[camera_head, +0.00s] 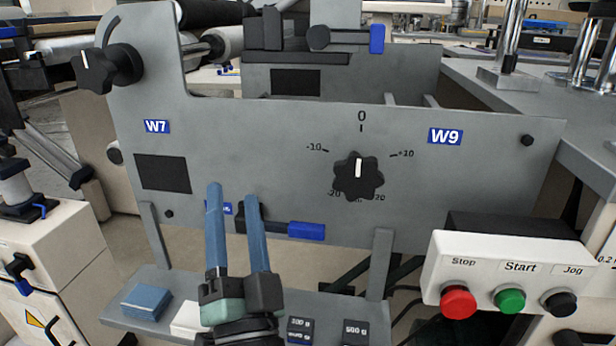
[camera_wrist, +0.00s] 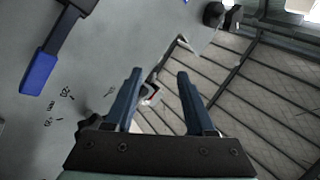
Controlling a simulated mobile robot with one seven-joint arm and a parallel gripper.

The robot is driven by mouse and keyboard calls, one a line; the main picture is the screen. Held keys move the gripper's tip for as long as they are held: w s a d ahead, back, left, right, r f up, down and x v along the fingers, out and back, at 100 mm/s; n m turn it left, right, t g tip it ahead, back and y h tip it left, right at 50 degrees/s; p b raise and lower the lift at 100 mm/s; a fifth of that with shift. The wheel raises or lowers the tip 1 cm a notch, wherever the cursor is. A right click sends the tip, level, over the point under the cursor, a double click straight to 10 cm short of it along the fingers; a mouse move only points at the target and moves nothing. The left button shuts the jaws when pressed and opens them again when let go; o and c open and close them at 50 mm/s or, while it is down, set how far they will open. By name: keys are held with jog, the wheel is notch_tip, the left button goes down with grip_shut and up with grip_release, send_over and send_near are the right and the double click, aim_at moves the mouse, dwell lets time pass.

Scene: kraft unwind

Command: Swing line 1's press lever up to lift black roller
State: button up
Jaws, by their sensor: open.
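A dark press lever with a blue handle (camera_head: 306,231) lies nearly level along the lower part of the grey panel (camera_head: 275,150). In the wrist view its blue handle (camera_wrist: 38,80) is at upper left, apart from my fingers. My gripper (camera_head: 232,191) is open and empty, its blue fingers pointing up in front of the panel and overlapping the lever's left end. Its fingers also show in the wrist view (camera_wrist: 158,72). A second blue-handled lever (camera_head: 376,39) is at the back. A black roller (camera_head: 205,12) is partly visible at top left. No line number is readable.
A black dial knob (camera_head: 358,174) and a black star knob (camera_head: 103,68) stick out of the panel. A button box (camera_head: 505,272) is at lower right. A grey shelf (camera_head: 140,312) below holds a blue block (camera_head: 147,300) and weights (camera_head: 355,331).

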jog(key=m+h+p, duration=0.2)
jog(key=m+p, duration=0.1)
jog(key=p, duration=0.2)
jog(key=m+g+h+p, duration=0.65)
jog(key=m+p, duration=0.45)
jog(key=p, duration=0.7)
send_near(308, 236)
jog(key=shift+y, duration=0.25)
jog(key=b+x, duration=0.1)
jog(key=x, duration=0.9)
jog(key=shift+w+d+r+b, duration=0.1)
jog(key=shift+d+b, duration=0.15)
jog(key=shift+b, duration=0.05)
grip_shut()
